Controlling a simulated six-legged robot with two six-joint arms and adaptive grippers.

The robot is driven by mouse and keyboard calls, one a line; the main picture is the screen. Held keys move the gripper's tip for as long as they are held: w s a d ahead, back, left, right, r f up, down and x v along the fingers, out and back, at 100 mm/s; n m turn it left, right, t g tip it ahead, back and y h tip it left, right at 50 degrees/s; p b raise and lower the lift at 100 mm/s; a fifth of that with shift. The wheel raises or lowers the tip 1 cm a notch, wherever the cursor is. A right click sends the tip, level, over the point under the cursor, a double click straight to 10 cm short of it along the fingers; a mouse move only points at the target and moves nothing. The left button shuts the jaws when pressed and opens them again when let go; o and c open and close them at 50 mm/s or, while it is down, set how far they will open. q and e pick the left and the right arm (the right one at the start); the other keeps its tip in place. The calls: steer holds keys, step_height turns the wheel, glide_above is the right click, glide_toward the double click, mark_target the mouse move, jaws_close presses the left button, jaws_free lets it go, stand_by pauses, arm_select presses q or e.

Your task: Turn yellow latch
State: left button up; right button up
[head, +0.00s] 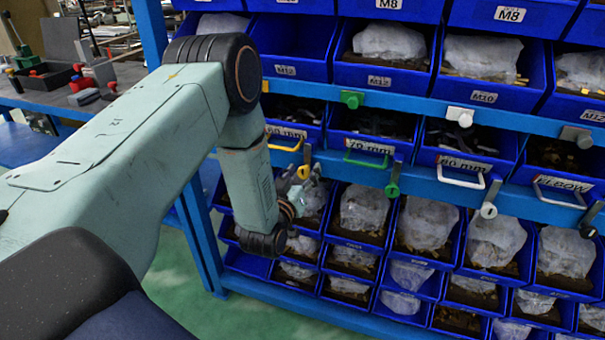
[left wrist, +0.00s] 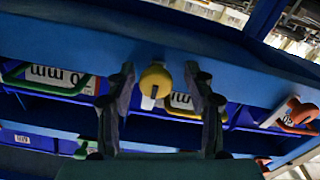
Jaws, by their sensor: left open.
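The yellow latch shows in the head view as a yellow knob (head: 303,172) at the lower end of a short grey bar on the blue rail. My left gripper (head: 299,192) is just below and beside it, partly hidden by my own wrist. In the left wrist view, the yellow knob (left wrist: 155,80) appears between the two spread fingers of my left gripper (left wrist: 160,72). The fingers are open, one on each side of the knob; contact cannot be seen. My right gripper is out of view.
A yellow drawer handle (head: 285,146) is close to the latch. A green latch (head: 392,190) and a white latch (head: 488,210) hang farther right on the same rail (head: 440,185). Blue bins with bagged parts (head: 362,210) fill the rack below. A red-orange latch (left wrist: 300,110) shows at right in the left wrist view.

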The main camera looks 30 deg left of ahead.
arm_select(q)
steer(key=shift+d+r, duration=0.1)
steer(key=shift+d, duration=0.2)
steer(key=shift+c, duration=0.9)
steer(key=shift+a, duration=0.15)
steer(key=c, duration=0.5)
jaws_close()
